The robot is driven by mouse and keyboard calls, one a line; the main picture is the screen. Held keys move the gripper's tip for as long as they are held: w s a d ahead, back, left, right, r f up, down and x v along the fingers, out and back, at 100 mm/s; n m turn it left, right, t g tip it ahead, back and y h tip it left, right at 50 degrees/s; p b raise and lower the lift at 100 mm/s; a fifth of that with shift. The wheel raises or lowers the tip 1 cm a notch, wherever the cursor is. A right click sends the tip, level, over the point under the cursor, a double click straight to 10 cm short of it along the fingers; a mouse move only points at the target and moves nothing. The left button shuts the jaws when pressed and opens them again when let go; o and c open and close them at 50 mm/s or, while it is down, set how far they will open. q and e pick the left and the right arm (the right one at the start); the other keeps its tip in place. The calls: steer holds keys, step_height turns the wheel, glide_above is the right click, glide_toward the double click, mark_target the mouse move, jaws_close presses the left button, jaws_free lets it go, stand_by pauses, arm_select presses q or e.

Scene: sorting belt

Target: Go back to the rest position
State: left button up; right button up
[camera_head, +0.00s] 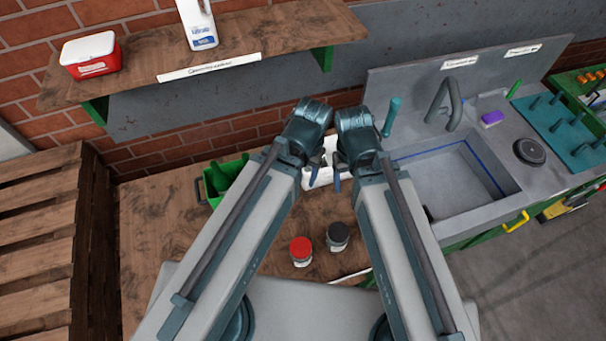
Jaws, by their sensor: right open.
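Both of my arms reach forward side by side over the brown worktable (160,225). My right gripper (341,172) hangs in front of the back wall near the far side of the table; its fingers are apart, with nothing seen between them. My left gripper (314,172) is close beside it on the left, pointing down. Its fingers are small and partly hidden by its own wrist, so its opening is unclear. A white object behind both grippers is mostly hidden.
A red-lidded jar (301,250) and a dark-lidded jar (338,236) stand between my forearms. A green bin (222,180) is left, a sink (460,180) with a faucet (445,103) right. Above, a shelf (270,35) holds a red-and-white box (91,55) and a white bottle (197,22).

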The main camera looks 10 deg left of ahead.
arm_select(q)
steer(key=shift+s+d, duration=0.4)
step_height(320, 180, down, 15)
steer(key=b, duration=1.5)
